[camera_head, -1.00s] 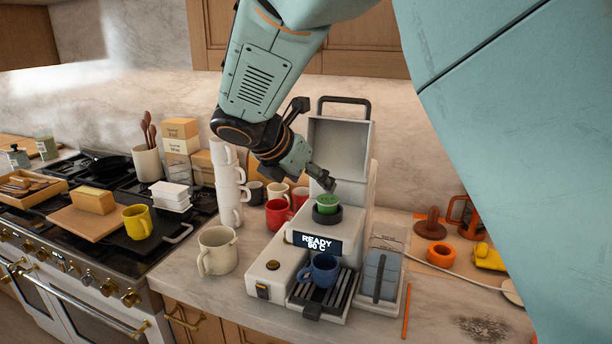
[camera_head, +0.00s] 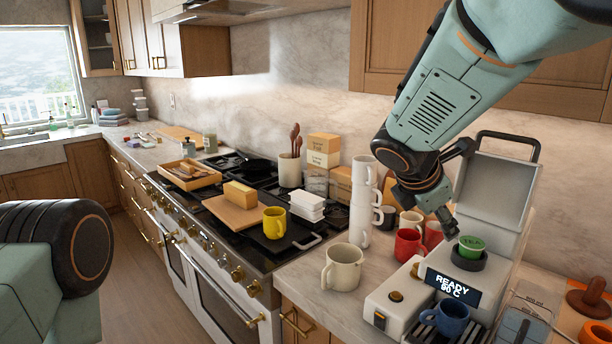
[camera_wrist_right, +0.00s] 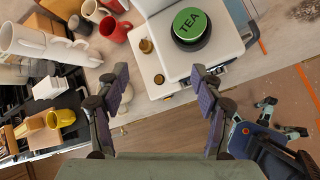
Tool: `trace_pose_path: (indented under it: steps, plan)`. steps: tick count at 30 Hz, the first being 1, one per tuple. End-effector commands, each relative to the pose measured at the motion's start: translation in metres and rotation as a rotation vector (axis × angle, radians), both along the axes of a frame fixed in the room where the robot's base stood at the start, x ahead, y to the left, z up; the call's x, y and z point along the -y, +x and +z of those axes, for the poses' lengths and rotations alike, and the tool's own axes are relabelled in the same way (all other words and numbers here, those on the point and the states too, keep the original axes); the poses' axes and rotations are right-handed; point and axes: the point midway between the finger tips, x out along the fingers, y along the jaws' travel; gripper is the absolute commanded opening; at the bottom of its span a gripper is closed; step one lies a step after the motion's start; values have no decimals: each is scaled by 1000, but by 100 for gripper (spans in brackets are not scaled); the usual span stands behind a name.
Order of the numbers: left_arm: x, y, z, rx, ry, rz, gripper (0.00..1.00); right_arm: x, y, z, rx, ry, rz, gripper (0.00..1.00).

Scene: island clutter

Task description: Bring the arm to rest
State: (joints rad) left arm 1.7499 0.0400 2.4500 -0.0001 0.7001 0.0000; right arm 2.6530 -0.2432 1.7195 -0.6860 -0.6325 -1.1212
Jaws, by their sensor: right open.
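My right gripper (camera_head: 446,222) hangs in the air just above and left of the green-lidded tea pod in the head view. In the right wrist view its two fingers (camera_wrist_right: 159,85) are spread apart with nothing between them. The green tea pod (camera_head: 471,243) sits in the round dark holder of the coffee machine (camera_head: 410,300), whose lid stands open. The pod's "TEA" lid (camera_wrist_right: 189,24) shows beyond the fingertips in the wrist view. Part of my left arm shows at the lower left of the head view, but its gripper is out of frame.
A blue cup (camera_head: 450,318) stands on the machine's drip tray, below a display reading "READY 90 C". A cream mug (camera_head: 342,268), stacked white cups (camera_head: 362,205) and red mugs (camera_head: 408,244) stand close on the left. The stove (camera_head: 235,240) holds a yellow mug (camera_head: 274,222).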

Motion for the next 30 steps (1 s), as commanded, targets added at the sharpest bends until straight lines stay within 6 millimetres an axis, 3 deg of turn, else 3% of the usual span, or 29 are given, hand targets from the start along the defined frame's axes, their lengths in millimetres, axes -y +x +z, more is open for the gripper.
trace_pose_path:
  steps: [5, 9, 14, 21, 26, 30]
  plan:
    - [0, 0, -9, 0, 0, 0, 36, -37, -2, -68, 197, 415, -194, 67]
    - [0, 0, -32, 0, 0, 0, 36, -57, -24, -158, 262, 727, -437, 67]
    - [0, 0, -61, 0, 0, 0, 36, -66, -65, -257, 298, 979, -753, 67]
    - [0, 0, -107, 0, 0, 0, 36, -58, -151, -387, 336, 1134, -1212, 67]
    - [0, 0, -137, 0, 0, 0, 36, -46, -223, -461, 341, 1103, -1456, 67]
    - [0, 0, -163, 0, 0, 0, 36, -36, -294, -516, 300, 999, -1602, 67]
